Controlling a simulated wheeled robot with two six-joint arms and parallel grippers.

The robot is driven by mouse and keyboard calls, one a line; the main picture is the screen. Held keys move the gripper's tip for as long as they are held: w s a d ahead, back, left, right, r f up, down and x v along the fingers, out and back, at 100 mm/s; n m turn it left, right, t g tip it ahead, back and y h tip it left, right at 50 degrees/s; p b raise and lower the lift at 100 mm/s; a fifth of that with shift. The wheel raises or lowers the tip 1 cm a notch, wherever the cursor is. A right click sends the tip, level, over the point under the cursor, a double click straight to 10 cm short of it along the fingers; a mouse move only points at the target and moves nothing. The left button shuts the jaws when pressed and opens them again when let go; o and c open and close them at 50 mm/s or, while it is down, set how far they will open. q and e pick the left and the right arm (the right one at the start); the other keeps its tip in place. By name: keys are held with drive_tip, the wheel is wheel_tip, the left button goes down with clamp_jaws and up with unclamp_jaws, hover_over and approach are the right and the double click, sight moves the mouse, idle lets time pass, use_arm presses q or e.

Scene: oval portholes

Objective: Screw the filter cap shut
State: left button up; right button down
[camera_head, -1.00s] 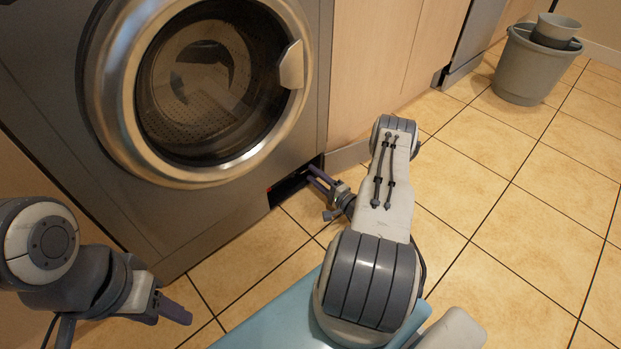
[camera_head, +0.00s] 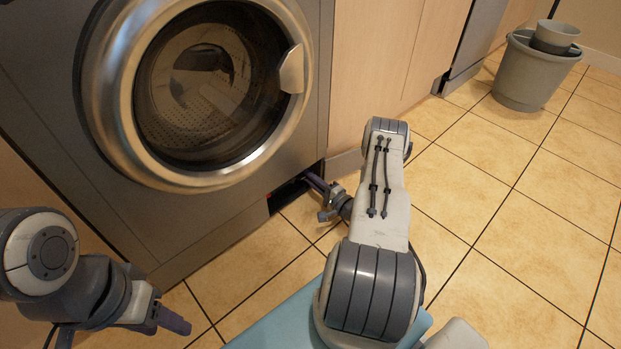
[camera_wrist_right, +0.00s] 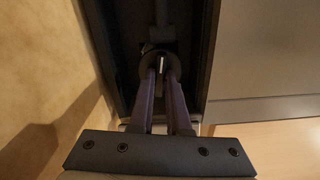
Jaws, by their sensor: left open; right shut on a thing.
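The filter cap (camera_wrist_right: 160,62) shows in the right wrist view as a dark round cap with a light grip bar, inside a dark recess low in the front of the washing machine (camera_head: 195,222). My right gripper (camera_wrist_right: 160,72) is shut on the cap's grip bar, its two purple fingers reaching into the recess. In the head view my right gripper (camera_head: 316,183) enters the opening (camera_head: 287,194) at the machine's bottom right corner, and the cap is hidden there. My left gripper (camera_head: 172,319) is open and empty, low at the left in front of the machine.
The machine's round glass door (camera_head: 200,88) is closed above the opening. Pale cabinet doors (camera_head: 385,65) stand to its right. A grey bucket (camera_head: 530,75) with a smaller pot in it stands far right on the tiled floor (camera_head: 510,240), which is otherwise clear there.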

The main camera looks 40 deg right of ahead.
drive_tip(key=m+p, duration=0.2)
drive_tip(key=m, duration=0.1)
drive_tip(key=shift+r, duration=0.1)
drive_tip(key=m+p, duration=0.2)
drive_tip(key=m, duration=0.1)
drive_tip(key=shift+m, duration=0.4)
drive_tip(key=m+p, duration=0.1)
drive_tip(key=m, duration=0.2)
drive_tip(key=shift+m, duration=0.3)
drive_tip(key=m+p, duration=0.1)
drive_tip(key=m, duration=0.3)
drive_tip(key=shift+m, duration=0.3)
drive_tip(key=m, duration=1.3)
drive_tip(key=shift+m, duration=0.3)
drive_tip(key=m, duration=0.5)
